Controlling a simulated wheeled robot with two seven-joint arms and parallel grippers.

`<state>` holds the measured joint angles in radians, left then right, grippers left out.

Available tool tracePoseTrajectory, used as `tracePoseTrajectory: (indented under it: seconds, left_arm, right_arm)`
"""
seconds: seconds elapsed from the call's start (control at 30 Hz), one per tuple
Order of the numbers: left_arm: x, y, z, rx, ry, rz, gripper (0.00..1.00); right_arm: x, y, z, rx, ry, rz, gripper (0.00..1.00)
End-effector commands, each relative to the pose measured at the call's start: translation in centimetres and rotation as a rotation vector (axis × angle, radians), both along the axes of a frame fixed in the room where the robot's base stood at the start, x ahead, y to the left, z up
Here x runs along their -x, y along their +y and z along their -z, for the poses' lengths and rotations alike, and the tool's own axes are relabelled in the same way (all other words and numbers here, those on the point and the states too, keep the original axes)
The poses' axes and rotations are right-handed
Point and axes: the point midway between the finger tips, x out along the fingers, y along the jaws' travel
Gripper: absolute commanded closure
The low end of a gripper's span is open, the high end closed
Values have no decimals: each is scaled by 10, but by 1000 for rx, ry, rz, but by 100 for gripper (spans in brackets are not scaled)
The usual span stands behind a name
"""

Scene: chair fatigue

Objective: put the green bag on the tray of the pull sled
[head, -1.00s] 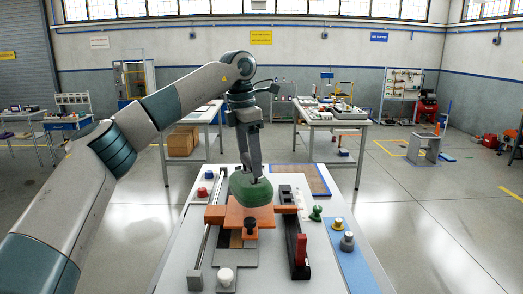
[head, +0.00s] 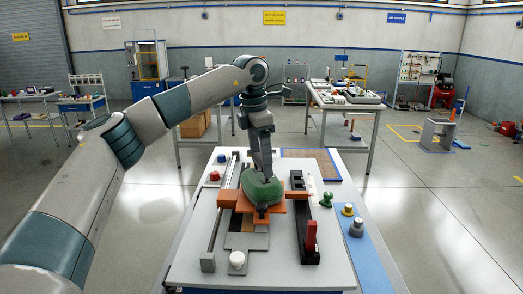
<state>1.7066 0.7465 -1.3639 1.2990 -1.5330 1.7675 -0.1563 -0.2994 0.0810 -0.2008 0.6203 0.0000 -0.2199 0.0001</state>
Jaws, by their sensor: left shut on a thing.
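The green bag (head: 262,189) is a rounded green lump at the middle of the table. It sits at or just above the orange tray (head: 230,199) of the pull sled; I cannot tell if it rests its full weight there. My left gripper (head: 266,178) points down from above and is shut on the top of the bag. The bag hides most of the tray's middle. A dark knob (head: 262,211) shows in front of the bag. My right gripper is not in view.
A grey rail (head: 217,215) runs left of the sled. A black block with a red handle (head: 309,237) stands to its right. A white knob (head: 237,260) is in front. Green (head: 327,199), yellow (head: 348,209) and grey (head: 356,228) pieces stand at right.

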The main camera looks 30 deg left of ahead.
Motion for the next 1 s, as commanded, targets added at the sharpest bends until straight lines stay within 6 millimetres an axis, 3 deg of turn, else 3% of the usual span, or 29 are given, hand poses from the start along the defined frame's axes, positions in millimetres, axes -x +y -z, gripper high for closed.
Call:
tracePoseTrajectory:
  seconds: [0.37, 0.4, 0.43, 0.87, 1.0]
  left_arm:
    - [0, -1, -1, 3, -5, 1, 100]
    - [0, 0, 2, 1, -1, 0, 30]
    - [0, 0, 2, 1, -1, 0, 23]
    - [0, 0, -1, 1, -1, 0, 21]
    - [0, 0, -10, 2, -2, 1, 21]
  right_arm:
    - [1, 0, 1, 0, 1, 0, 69]
    - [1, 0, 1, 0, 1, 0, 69]
    - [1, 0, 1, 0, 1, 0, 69]
    - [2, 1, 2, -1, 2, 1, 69]
    - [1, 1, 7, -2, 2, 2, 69]
